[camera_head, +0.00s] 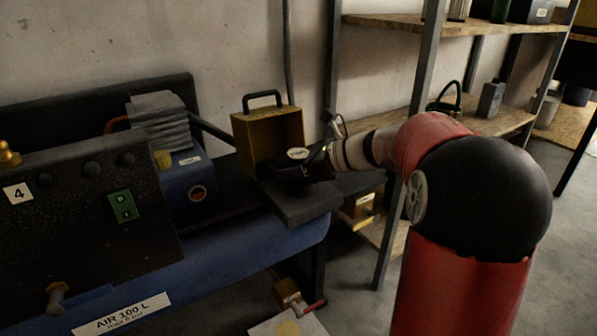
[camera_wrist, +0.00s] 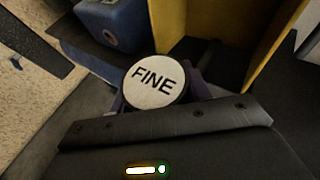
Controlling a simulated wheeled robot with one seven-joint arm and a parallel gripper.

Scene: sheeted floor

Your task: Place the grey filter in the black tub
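A round white disc marked "FINE" (camera_wrist: 155,82), with a dark rim, tops what I take to be the grey filter; its body is mostly hidden. The disc also shows in the head view (camera_head: 298,153), face up in front of the yellow box. My gripper (camera_wrist: 158,92) has a purple finger on each side of it, seemingly touching, so it looks shut on the filter. In the head view my gripper (camera_head: 305,168) reaches in from the right over a dark ledge. I cannot make out a black tub for sure; a dark handled container (camera_head: 445,104) is on the shelf.
The open yellow box with a black handle (camera_head: 257,130) stands close behind my gripper. A blue machine (camera_head: 190,185) and a dark panel (camera_head: 85,205) are at left. Metal shelving (camera_head: 404,150) rises behind my arm. Open floor (camera_head: 555,220) lies at right.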

